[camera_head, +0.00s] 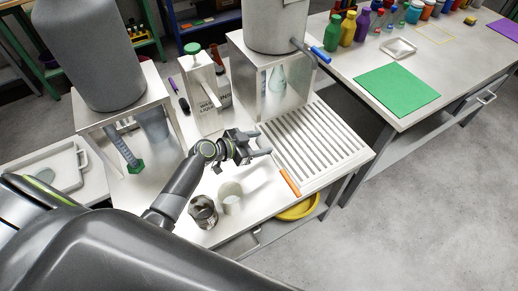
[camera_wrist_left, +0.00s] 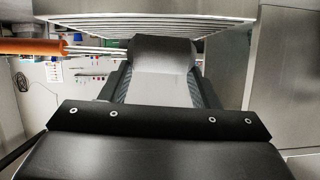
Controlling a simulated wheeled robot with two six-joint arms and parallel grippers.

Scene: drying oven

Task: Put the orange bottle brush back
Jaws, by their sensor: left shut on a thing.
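The orange bottle brush shows its orange handle (camera_head: 290,182) just to the lower right of my left gripper (camera_head: 266,146) in the head view. My left gripper is shut on the brush by its thin metal stem. The wrist view shows the orange handle (camera_wrist_left: 32,47) at the upper left, with the stem running right to the fingers. The bristle end cannot be made out. The gripper is over the worktop, at the left side of the white slatted rack (camera_head: 325,150). My right gripper is not in view.
A dark metal can (camera_head: 203,213) and a pale cylindrical cup (camera_head: 231,205) stand on the worktop below the gripper. A yellow bowl (camera_head: 298,210) sits below the bench edge. A green mat (camera_head: 397,95) lies on the right bench.

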